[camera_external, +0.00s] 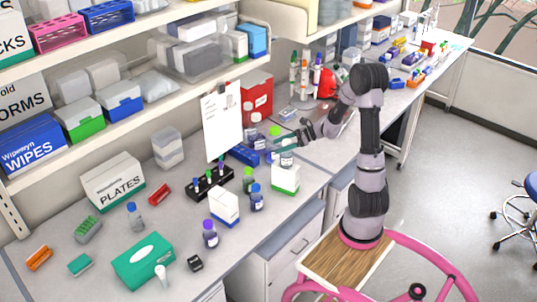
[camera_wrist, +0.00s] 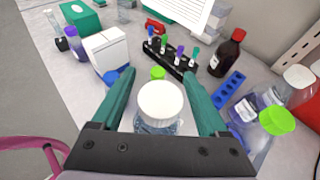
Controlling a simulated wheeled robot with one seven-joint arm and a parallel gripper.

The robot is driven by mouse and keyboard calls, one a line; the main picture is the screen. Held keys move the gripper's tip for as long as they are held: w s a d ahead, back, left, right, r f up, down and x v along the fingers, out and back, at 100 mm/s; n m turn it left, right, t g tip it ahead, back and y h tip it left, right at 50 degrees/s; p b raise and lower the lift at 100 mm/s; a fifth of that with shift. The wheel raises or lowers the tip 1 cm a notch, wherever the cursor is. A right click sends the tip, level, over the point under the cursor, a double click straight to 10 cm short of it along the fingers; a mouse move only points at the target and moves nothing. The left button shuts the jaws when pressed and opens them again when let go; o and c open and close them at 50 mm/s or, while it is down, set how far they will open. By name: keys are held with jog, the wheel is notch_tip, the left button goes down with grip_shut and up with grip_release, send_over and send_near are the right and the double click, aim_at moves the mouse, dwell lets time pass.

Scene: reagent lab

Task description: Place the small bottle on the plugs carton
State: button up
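The small bottle (camera_wrist: 160,103), clear with a white cap, is between the two teal fingers of my gripper (camera_wrist: 160,80) in the wrist view. A narrow gap shows between each finger and the bottle, so the gripper looks open around it. In the external view my gripper (camera_external: 287,142) is low over a white carton with a green base (camera_external: 285,181), and the bottle (camera_external: 287,158) appears upright at the carton's top. Whether it rests on the carton is unclear. I cannot read a plugs label.
A white-and-blue carton (camera_external: 225,206), a green-capped bottle (camera_external: 248,180) and a blue-capped bottle (camera_external: 256,198) stand nearby. A black tube rack (camera_external: 209,183) is farther left. A brown bottle (camera_wrist: 227,54) and a blue rack (camera_wrist: 228,88) also stand close. The bench front right of the carton is clear.

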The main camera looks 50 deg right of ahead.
jog(key=shift+d+r, duration=0.1)
jog(key=shift+r, duration=0.1)
jog(key=v, duration=1.1)
jog(key=s+a+r+n+g+h, duration=0.2)
jog(key=s+a+n+g, duration=0.15)
jog(key=a+n, duration=0.3)
jog(key=s+a+r+n+g+h, duration=0.1)
jog(key=s+a+r+n+g, duration=0.1)
jog(key=s+a+n, duration=0.4)
jog(key=s+a+r+n+t+h, duration=0.3)
jog(key=s+a+r+n+h, duration=0.1)
jog(key=n, duration=0.6)
notch_tip(320, 180, up, 2)
jog(key=shift+s+r, duration=0.1)
jog(key=shift+s, duration=0.4)
